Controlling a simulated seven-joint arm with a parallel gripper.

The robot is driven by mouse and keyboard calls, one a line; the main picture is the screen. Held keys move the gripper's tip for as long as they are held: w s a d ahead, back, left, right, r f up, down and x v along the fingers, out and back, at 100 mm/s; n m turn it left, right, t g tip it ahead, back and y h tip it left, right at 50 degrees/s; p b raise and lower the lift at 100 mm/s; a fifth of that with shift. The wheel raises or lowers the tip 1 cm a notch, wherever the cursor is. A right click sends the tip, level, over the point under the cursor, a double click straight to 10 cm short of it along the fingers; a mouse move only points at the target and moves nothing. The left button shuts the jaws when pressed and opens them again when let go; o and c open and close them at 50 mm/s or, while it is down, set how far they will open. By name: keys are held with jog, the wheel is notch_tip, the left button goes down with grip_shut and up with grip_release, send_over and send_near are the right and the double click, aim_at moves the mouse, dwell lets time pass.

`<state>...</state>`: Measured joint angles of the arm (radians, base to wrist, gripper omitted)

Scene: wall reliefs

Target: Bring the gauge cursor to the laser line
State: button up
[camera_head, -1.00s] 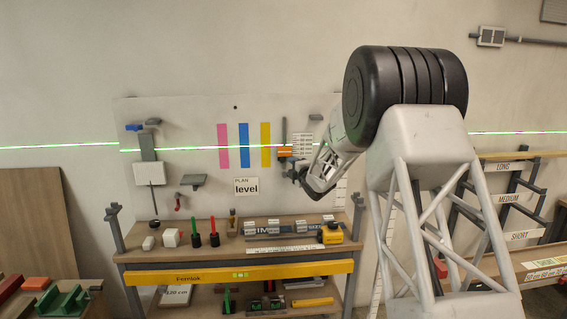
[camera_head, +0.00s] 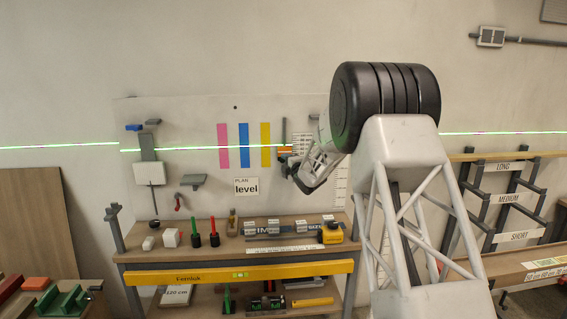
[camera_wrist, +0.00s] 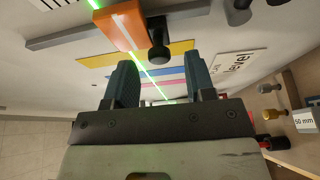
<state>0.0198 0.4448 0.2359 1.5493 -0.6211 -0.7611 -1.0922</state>
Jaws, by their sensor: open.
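The gauge cursor is a small orange block (camera_head: 284,155) on a dark upright rail (camera_head: 284,130) on the wall panel. In the wrist view the cursor (camera_wrist: 118,27) has a pale stripe and a dark knob (camera_wrist: 158,42) beside it. The green laser line (camera_head: 195,148) crosses the panel; in the head view the cursor sits at or just below it. The exact offset is too small to tell. My gripper (camera_wrist: 162,82) is open and empty, its two fingers apart, close to the knob without visibly holding it. In the head view my gripper (camera_head: 290,174) is just below the cursor.
Pink (camera_head: 223,146), blue (camera_head: 244,146) and yellow (camera_head: 265,145) strips are left of the gauge. A "PLAN level" card (camera_head: 246,187) hangs below them. A wooden shelf (camera_head: 200,254) with several small parts stands underneath. A grey bracket (camera_head: 192,181) projects at left.

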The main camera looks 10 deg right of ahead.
jog(key=shift+x, duration=1.15)
jog(key=shift+w, duration=0.1)
jog(key=shift+c, duration=0.2)
grip_shut()
